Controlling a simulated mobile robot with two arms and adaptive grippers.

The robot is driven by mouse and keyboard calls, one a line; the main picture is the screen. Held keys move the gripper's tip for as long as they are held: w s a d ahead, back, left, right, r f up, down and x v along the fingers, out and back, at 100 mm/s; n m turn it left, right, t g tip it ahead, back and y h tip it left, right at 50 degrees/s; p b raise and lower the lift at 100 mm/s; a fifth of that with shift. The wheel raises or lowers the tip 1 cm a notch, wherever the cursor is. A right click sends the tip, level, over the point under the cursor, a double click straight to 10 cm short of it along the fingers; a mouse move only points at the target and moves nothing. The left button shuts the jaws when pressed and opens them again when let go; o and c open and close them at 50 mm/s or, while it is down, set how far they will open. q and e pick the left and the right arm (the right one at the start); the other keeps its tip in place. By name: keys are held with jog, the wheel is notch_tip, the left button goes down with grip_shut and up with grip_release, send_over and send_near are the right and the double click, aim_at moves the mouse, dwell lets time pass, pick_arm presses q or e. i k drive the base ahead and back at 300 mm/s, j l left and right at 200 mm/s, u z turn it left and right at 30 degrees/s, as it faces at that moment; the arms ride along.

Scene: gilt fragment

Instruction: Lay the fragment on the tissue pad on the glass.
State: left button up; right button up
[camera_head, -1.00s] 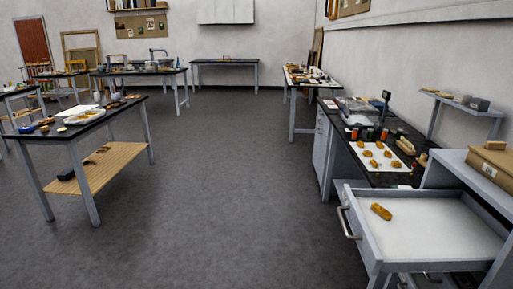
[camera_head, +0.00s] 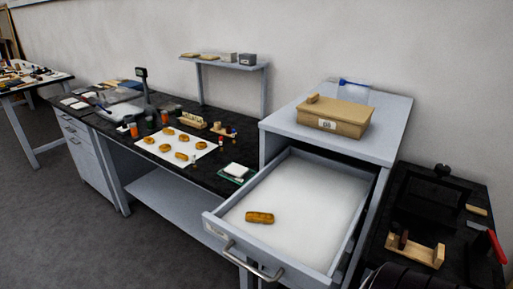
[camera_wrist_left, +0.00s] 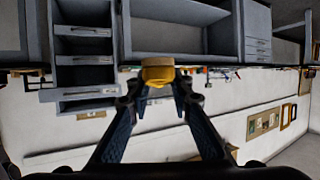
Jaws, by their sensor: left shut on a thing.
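In the left wrist view my left gripper (camera_wrist_left: 158,86) is shut on a gold-brown fragment (camera_wrist_left: 157,72), held between its two fingertips in the air. In the head view a white tissue pad (camera_head: 236,169) lies on a green-edged glass plate (camera_head: 245,179) at the front of the black bench, beside the open drawer. Another gilt fragment (camera_head: 260,217) lies in the open white-lined drawer (camera_head: 310,205). Several more fragments lie on a white sheet (camera_head: 203,150) on the bench. My right gripper is in neither current view.
A cardboard box (camera_head: 335,118) stands on the grey cabinet above the drawer. Small jars, a wooden rack (camera_head: 191,121) and a dark stand (camera_head: 141,85) crowd the bench behind the sheet. A dark worktop with a wooden holder (camera_head: 415,250) is at right.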

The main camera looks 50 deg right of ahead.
aim_at(236, 168)
jog(key=i+z, duration=0.2)
jog(key=z, duration=0.3)
jog(key=i+j+z, duration=0.15)
jog(key=z, duration=0.3)
jog(key=i+j+z, duration=0.2)
jog(key=z, duration=0.3)
jog(key=i+j+z, duration=0.15)
jog(key=z, duration=0.35)
jog(key=j, duration=0.1)
